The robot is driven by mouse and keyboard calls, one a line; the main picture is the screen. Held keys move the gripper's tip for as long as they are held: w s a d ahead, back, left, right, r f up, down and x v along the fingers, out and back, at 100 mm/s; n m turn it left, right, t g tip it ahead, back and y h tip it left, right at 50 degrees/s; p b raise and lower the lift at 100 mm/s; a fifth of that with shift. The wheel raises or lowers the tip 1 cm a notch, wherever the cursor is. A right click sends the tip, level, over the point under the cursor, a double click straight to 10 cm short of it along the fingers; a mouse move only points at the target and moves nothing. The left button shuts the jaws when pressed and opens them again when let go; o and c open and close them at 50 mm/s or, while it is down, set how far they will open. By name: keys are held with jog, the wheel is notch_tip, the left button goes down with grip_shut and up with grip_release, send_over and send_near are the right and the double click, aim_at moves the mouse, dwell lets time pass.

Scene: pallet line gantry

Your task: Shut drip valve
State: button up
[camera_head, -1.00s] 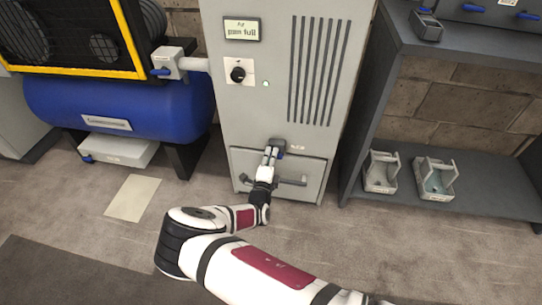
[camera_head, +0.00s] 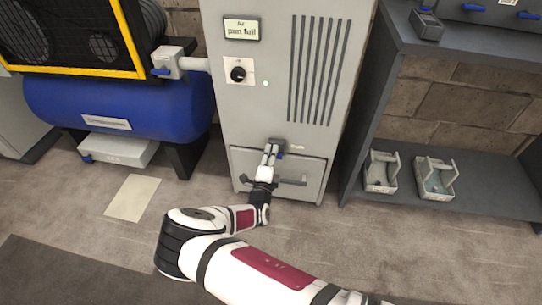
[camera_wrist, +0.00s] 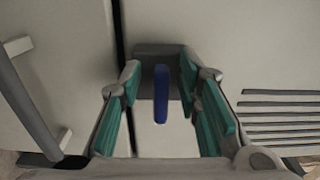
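A small valve with a blue lever (camera_wrist: 161,95) sits on a dark grey block (camera_wrist: 150,50) on the cabinet front, just above the drawer. In the head view the block (camera_head: 277,144) shows at the fingertips, with a bit of blue beside them. My gripper (camera_head: 269,152) reaches up to it. In the wrist view my gripper (camera_wrist: 161,82) is open, with one green-padded finger on each side of the lever. Gaps show between the lever and both pads. The lever stands lengthwise between the fingers; its exact angle to the cabinet is hard to tell.
The grey cabinet (camera_head: 272,110) carries a "pan full" sign (camera_head: 242,29), a black knob (camera_head: 238,74) and a drawer handle (camera_head: 292,181) close by my gripper. A blue tank (camera_head: 110,105) stands left. A shelf (camera_head: 480,190) with two trays stands right.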

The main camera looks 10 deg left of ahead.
jog(key=s, duration=1.2)
jog(key=shift+a, duration=0.2)
